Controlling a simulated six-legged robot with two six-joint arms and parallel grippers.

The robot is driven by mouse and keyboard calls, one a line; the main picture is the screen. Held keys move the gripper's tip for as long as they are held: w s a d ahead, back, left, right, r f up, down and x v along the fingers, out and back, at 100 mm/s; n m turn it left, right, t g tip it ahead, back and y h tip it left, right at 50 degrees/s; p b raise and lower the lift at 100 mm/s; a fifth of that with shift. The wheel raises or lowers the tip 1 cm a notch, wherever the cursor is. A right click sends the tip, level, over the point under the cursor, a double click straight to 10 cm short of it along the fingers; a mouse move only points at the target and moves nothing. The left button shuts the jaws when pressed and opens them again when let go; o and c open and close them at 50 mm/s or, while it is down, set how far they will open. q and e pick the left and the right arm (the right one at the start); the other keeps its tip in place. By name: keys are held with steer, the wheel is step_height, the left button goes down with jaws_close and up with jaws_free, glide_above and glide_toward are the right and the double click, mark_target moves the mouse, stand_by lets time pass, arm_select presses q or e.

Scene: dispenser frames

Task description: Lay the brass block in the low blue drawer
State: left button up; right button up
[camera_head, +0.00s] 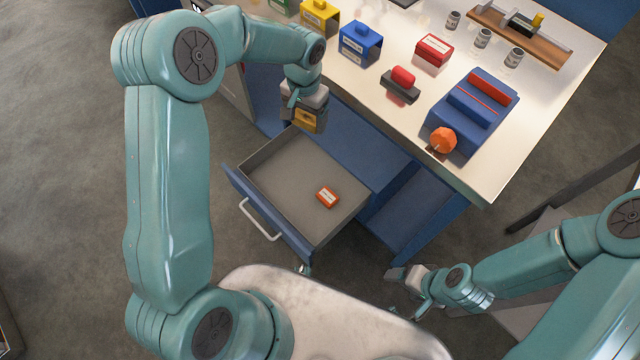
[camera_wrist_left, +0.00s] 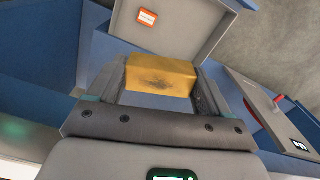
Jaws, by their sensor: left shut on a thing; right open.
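The brass block (camera_head: 306,120) is between the fingers of my left gripper (camera_head: 304,118), which is shut on it. In the left wrist view the block (camera_wrist_left: 161,77) fills the space between the two fingertips (camera_wrist_left: 160,85). The gripper is above the back edge of the open low blue drawer (camera_head: 270,195), whose grey inside also shows in the left wrist view (camera_wrist_left: 190,30). The block is in the air, apart from the drawer floor. My right gripper (camera_head: 408,283) is open and empty, low in front of the cabinet.
A small orange box (camera_head: 327,196) lies on the drawer floor towards the right; the rest of the floor is clear. The worktop (camera_head: 380,120) above carries a blue box (camera_head: 360,43), a red box (camera_head: 433,50), a blue machine (camera_head: 470,112) and several metal cylinders.

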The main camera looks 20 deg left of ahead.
arm_select(q)
steer(key=n+b, duration=0.2)
steer(key=b, duration=1.4)
glide_above(290, 202)
step_height(290, 202, down, 28)
step_height(290, 202, down, 20)
steer(key=b, duration=0.4)
